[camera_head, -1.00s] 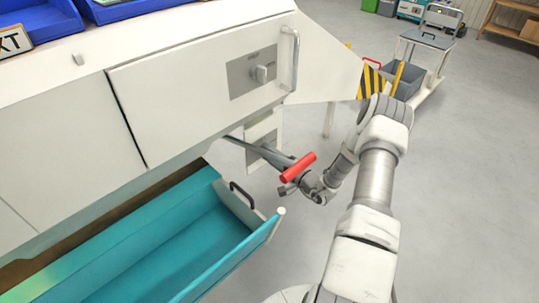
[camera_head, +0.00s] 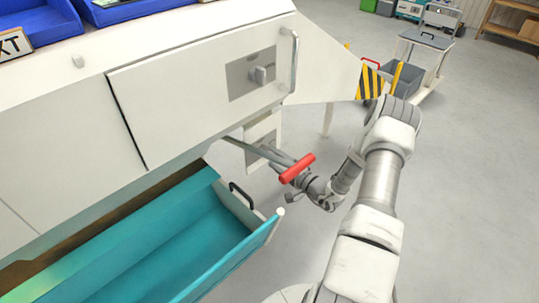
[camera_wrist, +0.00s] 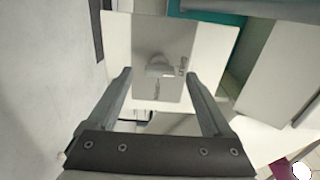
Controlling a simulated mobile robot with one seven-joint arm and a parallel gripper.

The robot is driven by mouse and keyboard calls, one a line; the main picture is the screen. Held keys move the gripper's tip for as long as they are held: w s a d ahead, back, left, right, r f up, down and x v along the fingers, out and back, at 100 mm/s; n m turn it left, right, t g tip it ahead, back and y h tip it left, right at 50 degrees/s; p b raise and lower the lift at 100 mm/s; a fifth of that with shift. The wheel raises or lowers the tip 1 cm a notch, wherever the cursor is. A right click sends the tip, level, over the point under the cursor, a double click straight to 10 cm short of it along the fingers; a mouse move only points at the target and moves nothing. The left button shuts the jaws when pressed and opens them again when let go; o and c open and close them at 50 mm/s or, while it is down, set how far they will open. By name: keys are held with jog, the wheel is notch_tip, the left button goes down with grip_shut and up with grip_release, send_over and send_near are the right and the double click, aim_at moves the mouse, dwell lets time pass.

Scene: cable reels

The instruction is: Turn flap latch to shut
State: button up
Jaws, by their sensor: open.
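In the wrist view my gripper (camera_wrist: 160,73) is open and empty. Its two fingers stand either side of a grey plate with a turn latch (camera_wrist: 160,66) on a white panel, apart from it. Small lettering sits beside the latch, too blurred to read. In the head view this appears to be the small lower panel (camera_head: 264,130), mostly hidden by a lever and my arm. The larger white flap (camera_head: 185,85) above carries its own grey plate and knob (camera_head: 262,74) and looks closed. I cannot tell how the lower latch is turned.
A teal tray (camera_head: 215,250) with a black handle stands pulled out at the lower left. A yellow-black striped guard (camera_head: 372,82) and a trolley (camera_head: 425,40) are behind. The floor at right is clear.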

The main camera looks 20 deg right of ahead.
jog(key=p+v, duration=0.1)
jog(key=v, duration=1.3)
jog(key=shift+s, duration=0.15)
